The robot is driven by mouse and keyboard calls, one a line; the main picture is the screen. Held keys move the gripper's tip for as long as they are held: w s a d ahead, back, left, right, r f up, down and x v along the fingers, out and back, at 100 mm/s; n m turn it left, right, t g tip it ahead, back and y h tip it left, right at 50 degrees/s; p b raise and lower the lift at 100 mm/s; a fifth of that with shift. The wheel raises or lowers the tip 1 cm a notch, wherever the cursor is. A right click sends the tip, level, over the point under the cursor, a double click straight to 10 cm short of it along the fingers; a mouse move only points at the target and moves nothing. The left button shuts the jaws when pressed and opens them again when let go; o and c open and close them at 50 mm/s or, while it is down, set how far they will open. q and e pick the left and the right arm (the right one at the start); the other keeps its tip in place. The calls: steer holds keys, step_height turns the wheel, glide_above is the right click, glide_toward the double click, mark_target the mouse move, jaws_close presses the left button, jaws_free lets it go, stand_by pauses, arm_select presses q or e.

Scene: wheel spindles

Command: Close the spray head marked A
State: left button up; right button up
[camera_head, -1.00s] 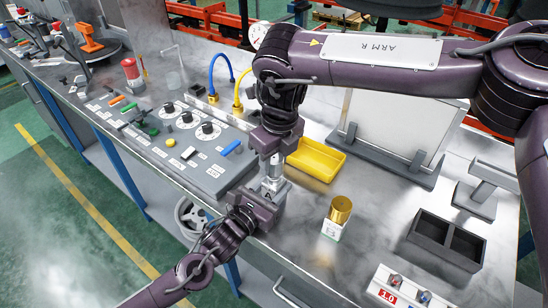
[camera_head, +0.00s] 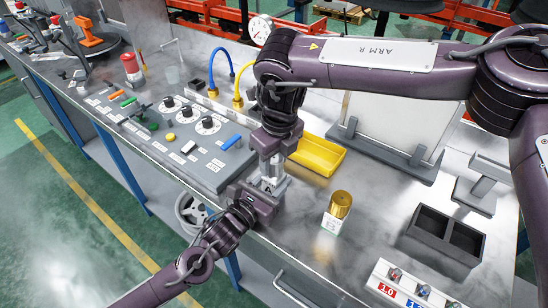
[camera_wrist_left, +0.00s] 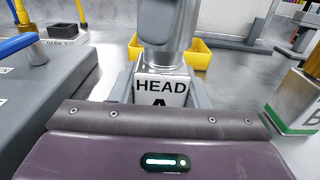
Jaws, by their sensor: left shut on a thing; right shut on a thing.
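The spray head marked A (camera_head: 268,188) is a pale block with a metal cylinder (camera_wrist_left: 165,35) upright on top. Its label reads "HEAD A" in the left wrist view (camera_wrist_left: 160,90). My left gripper (camera_head: 262,193) is shut on the block from the near side, with a finger on each side. My right gripper (camera_head: 271,160) comes down from above and is shut on the upper metal part. The very top of that part is hidden by the right gripper. The head stands upright at the front of the bench, right of the control panel.
A grey control panel (camera_head: 190,140) with dials lies left. A yellow tray (camera_head: 318,156) stands behind. A gold cylinder (camera_head: 340,203) on a white block (camera_head: 332,223) stands close on the right. A dark two-bin box (camera_head: 443,240) is farther right. The bench's front edge is near.

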steer(key=shift+f, duration=0.55)
